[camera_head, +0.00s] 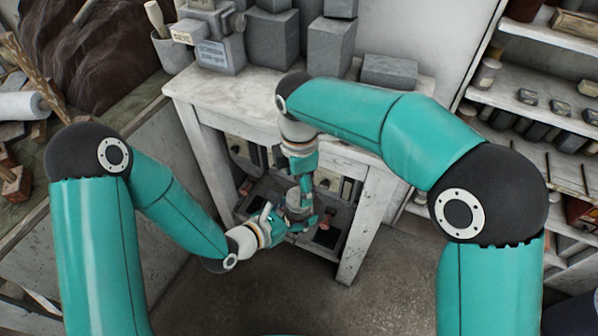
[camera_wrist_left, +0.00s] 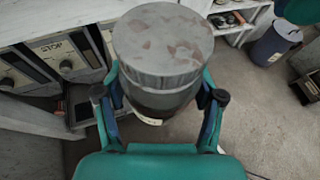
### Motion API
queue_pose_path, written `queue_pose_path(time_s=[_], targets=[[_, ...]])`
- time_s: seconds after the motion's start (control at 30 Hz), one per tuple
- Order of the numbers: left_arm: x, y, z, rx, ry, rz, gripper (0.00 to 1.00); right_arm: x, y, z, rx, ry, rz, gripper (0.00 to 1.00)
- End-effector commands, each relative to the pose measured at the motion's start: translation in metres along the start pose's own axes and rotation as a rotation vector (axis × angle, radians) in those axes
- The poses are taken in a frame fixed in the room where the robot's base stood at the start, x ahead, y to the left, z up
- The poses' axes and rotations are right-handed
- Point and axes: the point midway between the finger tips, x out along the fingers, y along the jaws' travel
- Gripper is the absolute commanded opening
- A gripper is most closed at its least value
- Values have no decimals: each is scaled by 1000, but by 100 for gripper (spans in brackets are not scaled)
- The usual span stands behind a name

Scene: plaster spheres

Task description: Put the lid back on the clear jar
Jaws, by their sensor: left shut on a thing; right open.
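The jar (camera_wrist_left: 158,98) is a dark, see-through cylinder with a pale label low on its side. My left gripper (camera_wrist_left: 160,104) is shut on it, one finger on each side. A wide grey lid (camera_wrist_left: 163,40) with reddish-brown stains sits over the jar's top in the left wrist view and looks level. I cannot tell whether it is fully seated. In the head view the jar and lid show small (camera_head: 297,201), in front of the bench. My right gripper (camera_head: 303,184) is open, pointing down just above the lid. Whether it touches the lid is unclear.
A white-topped bench (camera_head: 240,88) stands behind, with grey blocks (camera_head: 331,45) and a small machine (camera_head: 212,40) on it. Panels with knobs (camera_wrist_left: 65,64) lie under it. Shelves (camera_head: 540,100) are at right. The floor (camera_head: 290,285) in front is clear.

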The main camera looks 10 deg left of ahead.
Motion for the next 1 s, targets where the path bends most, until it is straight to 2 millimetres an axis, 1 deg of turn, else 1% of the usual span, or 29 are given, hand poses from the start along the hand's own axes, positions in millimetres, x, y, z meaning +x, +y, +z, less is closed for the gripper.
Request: queue_pose_path(time_s=[0.03,0.1,0.3,0.4,0.67,0.7,0.97,1.0], targets=[[0,0,1,1,-2,0,0,9,-1,0,-1,-1,-4,79],[0,0,1,1,-2,0,0,18,-1,0,-1,0,-3,79],[0,0,1,1,-2,0,0,37,0,0,1,1,-1,79],[0,0,1,1,-2,0,0,40,0,0,1,1,-1,79],[0,0,1,1,-2,0,0,40,0,0,0,0,0,79],[0,0,1,1,-1,0,0,40,0,0,0,0,0,72],[0,0,1,1,-1,0,0,40,0,0,0,1,1,29],[0,0,1,1,-1,0,0,40,0,0,0,1,1,22]])
